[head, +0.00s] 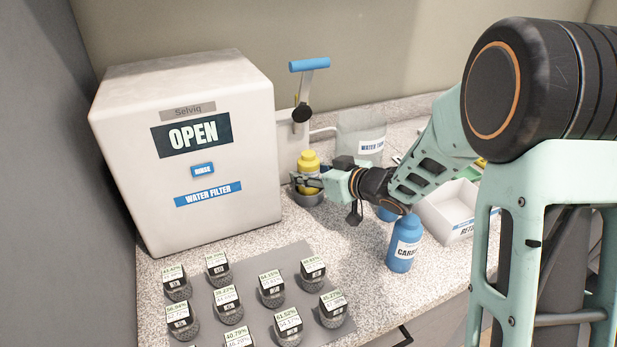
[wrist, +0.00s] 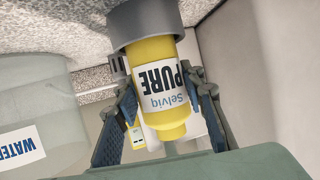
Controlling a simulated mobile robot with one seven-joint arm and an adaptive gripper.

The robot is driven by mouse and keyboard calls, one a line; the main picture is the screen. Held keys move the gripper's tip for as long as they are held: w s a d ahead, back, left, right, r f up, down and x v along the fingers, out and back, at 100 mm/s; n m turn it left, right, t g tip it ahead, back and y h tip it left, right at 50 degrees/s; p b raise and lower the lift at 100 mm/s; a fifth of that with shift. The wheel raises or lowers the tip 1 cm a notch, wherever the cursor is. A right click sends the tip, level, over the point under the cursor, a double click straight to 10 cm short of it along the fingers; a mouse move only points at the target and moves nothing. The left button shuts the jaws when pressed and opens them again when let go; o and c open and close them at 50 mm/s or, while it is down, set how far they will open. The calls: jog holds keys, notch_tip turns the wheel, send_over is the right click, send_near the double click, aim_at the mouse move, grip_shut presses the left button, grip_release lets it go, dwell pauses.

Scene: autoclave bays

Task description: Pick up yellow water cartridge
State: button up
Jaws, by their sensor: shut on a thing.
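The yellow water cartridge (head: 309,168) stands upright in a dark grey round holder (head: 308,198) beside the white water filter unit. In the wrist view the cartridge (wrist: 160,88) shows upside down with a "Selviq PURE" label, its lower end inside the grey holder (wrist: 142,22). My gripper (head: 318,181) reaches in from the right and is shut on the cartridge. In the wrist view one finger of my gripper (wrist: 165,100) lies on each side of the cartridge body.
The white water filter unit (head: 190,150) stands left, with a blue-handled lever (head: 309,66) behind the cartridge. A clear water tank (head: 362,135) is behind my gripper. A blue bottle (head: 405,243) and white tray (head: 450,212) stand right. Several small labelled pods sit on a grey mat (head: 245,278) in front.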

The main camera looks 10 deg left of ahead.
jog(key=c, duration=0.3)
jog(key=shift+r, duration=0.15)
